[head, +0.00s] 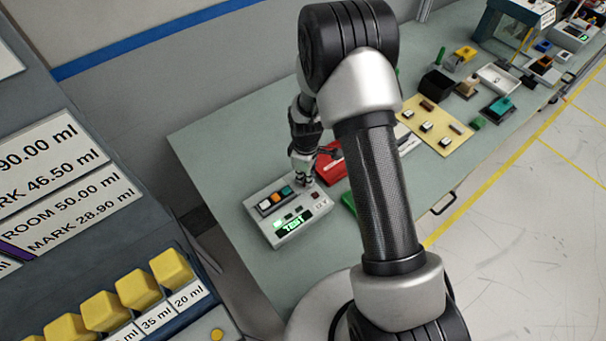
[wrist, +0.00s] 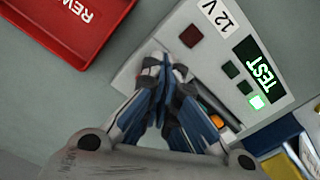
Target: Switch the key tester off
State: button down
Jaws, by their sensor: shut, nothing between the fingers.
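The key tester (head: 268,230) is a light grey box near the table's left end. Its display (head: 296,224) reads TEST in lit green, as in the wrist view (wrist: 254,70). White, orange (head: 276,197) and blue pieces sit along the tester's back. My gripper (wrist: 165,65) is shut and empty, its tips over the tester's edge area. I cannot tell whether they touch. The fingers partly hide the tester's top.
A red tray (wrist: 80,25) lies beside the tester. A beige board (head: 436,128) with small parts and several boxes stand farther along the table. A panel with yellow blocks (head: 137,288) and ml labels is at the left. Bare tabletop (head: 215,150) lies behind the tester.

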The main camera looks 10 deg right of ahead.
jog(key=shift+f, duration=1.65)
jog(key=shift+r+p, duration=1.55)
jog(key=shift+r, duration=0.85)
jog(key=shift+s+d+r+p, duration=0.1)
jog(key=shift+s+r+p, duration=0.1)
jog(key=shift+r+p, duration=0.7)
jog(key=shift+w+r, duration=0.15)
jog(key=shift+r, duration=0.1)
jog(key=shift+r, duration=0.1)
